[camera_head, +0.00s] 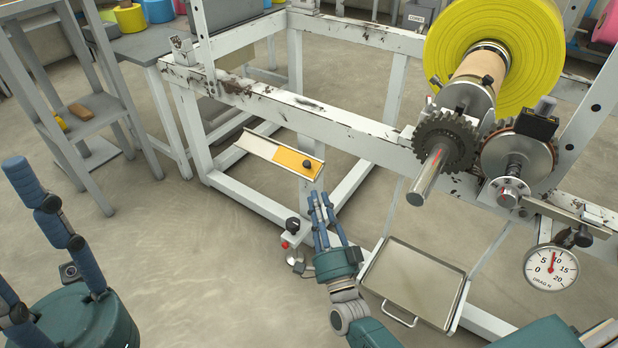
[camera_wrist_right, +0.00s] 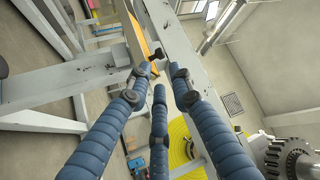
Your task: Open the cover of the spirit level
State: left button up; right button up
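The likely spirit level is a long pale rail (camera_head: 258,150) mounted on the white machine frame. An orange-yellow cover (camera_head: 297,161) with a black knob (camera_head: 307,164) lies along its right half. The knob also shows just beyond my fingertips in the right wrist view (camera_wrist_right: 158,54). My right gripper (camera_head: 323,196) is below the knob in the head view, fingers pointing toward it. Its three fingers are apart and hold nothing; I cannot tell whether any fingertip touches the knob. My left gripper (camera_head: 42,232) is at the lower left, fingers spread, empty and far from the rail.
A yellow roll (camera_head: 525,50) and dark gears (camera_head: 444,143) stand to the right. A metal tray (camera_head: 412,283) and a dial gauge (camera_head: 551,267) are at the lower right. A small black-and-red knob fitting (camera_head: 292,226) is close left of my right gripper.

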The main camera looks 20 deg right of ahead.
aim_at(308, 168)
jog(key=b+x, duration=0.2)
jog(key=x, duration=0.7)
jog(key=shift+w+r, duration=0.1)
jog(key=shift+w, duration=0.15)
grip_shut()
